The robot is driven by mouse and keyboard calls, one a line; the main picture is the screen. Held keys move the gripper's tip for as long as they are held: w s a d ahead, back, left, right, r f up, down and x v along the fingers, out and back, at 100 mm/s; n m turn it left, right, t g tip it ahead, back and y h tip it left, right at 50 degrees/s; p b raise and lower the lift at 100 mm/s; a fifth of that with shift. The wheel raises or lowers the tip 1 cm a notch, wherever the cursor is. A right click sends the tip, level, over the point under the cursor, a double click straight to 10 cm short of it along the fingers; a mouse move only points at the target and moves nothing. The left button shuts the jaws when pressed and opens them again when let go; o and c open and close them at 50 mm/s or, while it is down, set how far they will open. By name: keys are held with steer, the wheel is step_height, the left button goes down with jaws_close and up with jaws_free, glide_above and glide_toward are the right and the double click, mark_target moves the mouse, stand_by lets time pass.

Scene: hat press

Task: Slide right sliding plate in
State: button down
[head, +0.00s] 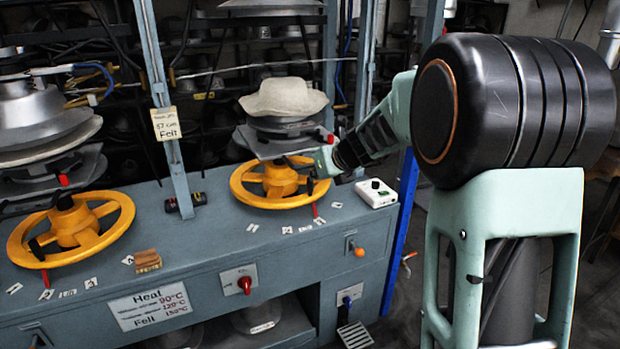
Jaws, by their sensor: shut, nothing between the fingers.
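The right sliding plate (256,146) is a flat grey plate under the right metal stack, above a yellow handwheel (279,185). It sticks out toward the front left of the press. A small red handle (330,138) shows at its right side, close to my gripper. A pale felt hat (284,97) sits on top of the stack. My gripper (318,163) is shut and empty, at the right edge of the plate and just above the handwheel rim. Whether it touches the plate is not clear. My wrist hides part of the area to the right.
A left press has its own yellow handwheel (71,228) and metal stack (30,125). A blue-grey upright (160,95) stands between the presses. A white control box (376,193) lies on the bench right of the handwheel. A wooden block (147,261) lies near the front edge.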

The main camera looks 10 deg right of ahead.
steer(key=s+d+r+b, duration=0.2)
steer(key=d+b, duration=0.1)
steer(key=d, duration=0.3)
steer(key=w+a+f+p, duration=0.1)
steer(key=w+a+f, duration=0.1)
steer(key=w, duration=0.3)
steer(key=w+a+f, duration=0.2)
steer(key=w, duration=0.4)
steer(key=shift+f+p, duration=0.4)
